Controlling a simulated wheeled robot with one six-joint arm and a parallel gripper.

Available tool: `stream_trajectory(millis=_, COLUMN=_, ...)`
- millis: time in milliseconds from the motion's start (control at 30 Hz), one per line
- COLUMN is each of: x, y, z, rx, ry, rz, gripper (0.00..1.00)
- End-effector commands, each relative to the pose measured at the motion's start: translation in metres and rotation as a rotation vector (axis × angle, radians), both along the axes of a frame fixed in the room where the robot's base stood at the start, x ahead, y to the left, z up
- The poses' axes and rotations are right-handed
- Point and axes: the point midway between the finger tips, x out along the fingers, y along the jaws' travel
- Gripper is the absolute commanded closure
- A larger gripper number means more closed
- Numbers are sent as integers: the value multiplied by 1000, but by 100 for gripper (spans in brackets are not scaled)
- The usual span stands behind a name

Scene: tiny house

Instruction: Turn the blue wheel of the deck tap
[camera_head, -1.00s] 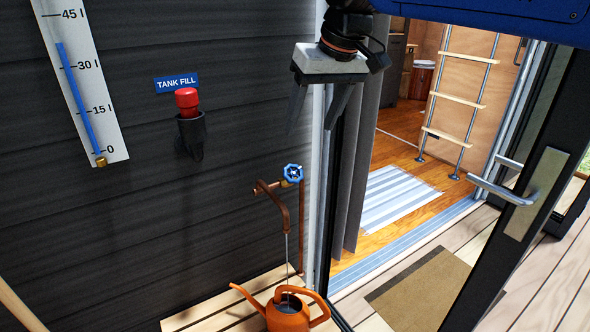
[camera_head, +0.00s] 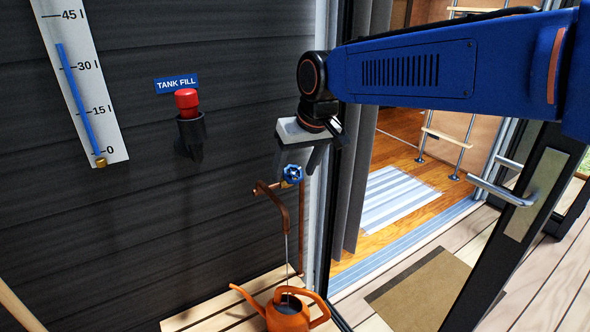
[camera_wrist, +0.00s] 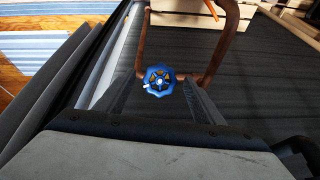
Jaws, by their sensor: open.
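The blue wheel (camera_head: 293,173) sits on the copper deck tap (camera_head: 272,194) on the dark wall. Water runs in a thin stream from the spout into an orange watering can (camera_head: 288,314) below. My gripper (camera_head: 295,168) is open and points down at the wheel in the head view. In the wrist view the blue wheel (camera_wrist: 159,81) shows between the two fingers of my gripper (camera_wrist: 160,92), near their tips. I cannot tell whether the fingers touch it.
A red-capped tank fill (camera_head: 189,119) and a level gauge (camera_head: 84,82) are on the wall at left. A grey curtain (camera_head: 364,179) and an open doorway are close on the right. The glass door (camera_head: 525,194) stands open at far right.

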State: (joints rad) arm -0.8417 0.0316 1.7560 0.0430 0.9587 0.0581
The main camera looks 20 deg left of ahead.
Motion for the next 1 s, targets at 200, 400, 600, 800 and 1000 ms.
stream_trajectory(millis=200, x=1, y=1, z=-4, rx=1, ry=-1, rz=0, gripper=38)
stream_trajectory(millis=400, x=1, y=1, z=-4, rx=1, ry=-1, rz=0, gripper=50)
stream_trajectory(millis=600, x=1, y=1, z=-3, rx=1, ry=-1, rz=0, gripper=79)
stream_trajectory(millis=800, x=2, y=0, z=-4, rx=40, ry=46, rz=-82, gripper=79)
stream_trajectory(millis=1000, x=2, y=0, z=-4, rx=119, ry=138, rz=-244, gripper=79)
